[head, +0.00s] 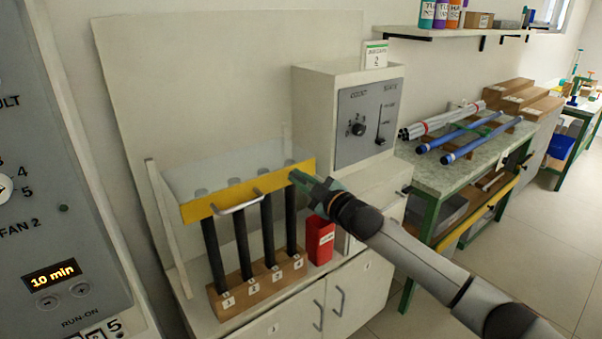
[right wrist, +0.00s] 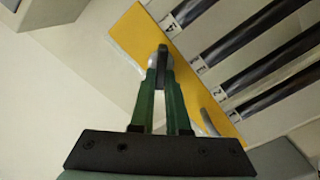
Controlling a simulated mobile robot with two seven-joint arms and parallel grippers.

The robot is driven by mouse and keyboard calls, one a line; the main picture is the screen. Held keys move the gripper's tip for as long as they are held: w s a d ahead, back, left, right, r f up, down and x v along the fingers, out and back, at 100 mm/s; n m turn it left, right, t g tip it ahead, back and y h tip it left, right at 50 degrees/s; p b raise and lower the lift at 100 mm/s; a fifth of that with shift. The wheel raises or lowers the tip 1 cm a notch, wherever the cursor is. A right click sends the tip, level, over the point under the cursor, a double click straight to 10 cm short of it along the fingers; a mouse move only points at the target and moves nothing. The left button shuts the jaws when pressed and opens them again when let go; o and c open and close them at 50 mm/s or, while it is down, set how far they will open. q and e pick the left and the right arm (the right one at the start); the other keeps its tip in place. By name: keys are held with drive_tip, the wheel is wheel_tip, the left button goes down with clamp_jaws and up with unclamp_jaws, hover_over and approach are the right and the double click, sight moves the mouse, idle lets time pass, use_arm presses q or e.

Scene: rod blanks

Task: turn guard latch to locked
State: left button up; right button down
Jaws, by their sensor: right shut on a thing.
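The guard is a clear panel with a yellow bar (head: 240,192) along its front and a pale handle (head: 238,203) on the bar. My right gripper (head: 298,178) is at the right end of the bar and covers the latch in the head view. In the right wrist view its green fingers (right wrist: 162,76) are shut on a small grey latch (right wrist: 162,53) at the yellow bar's end. Which way the latch is turned, I cannot tell. My left gripper is not in view.
Several dark rods (head: 241,239) stand in a numbered wooden block (head: 256,288) behind the guard. A red container (head: 320,240) stands right of the block, below my right arm. A grey control box (head: 366,122) is behind it. A green bench (head: 470,160) with rods is at right.

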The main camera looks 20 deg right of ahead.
drive_tip(key=n, duration=0.3)
drive_tip(key=n+p, duration=0.1)
drive_tip(key=n, duration=0.2)
drive_tip(key=f+n, duration=0.1)
drive_tip(key=n, duration=0.1)
drive_tip(key=shift+a+n+p, duration=0.2)
drive_tip(key=shift+n+p, duration=0.15)
drive_tip(key=shift+n, duration=0.05)
idle(0.4)
drive_tip(key=c, duration=0.9)
unclamp_jaws()
drive_tip(key=b+v, duration=0.1)
drive_tip(key=v, duration=1.1)
drive_tip(key=shift+s, duration=0.3)
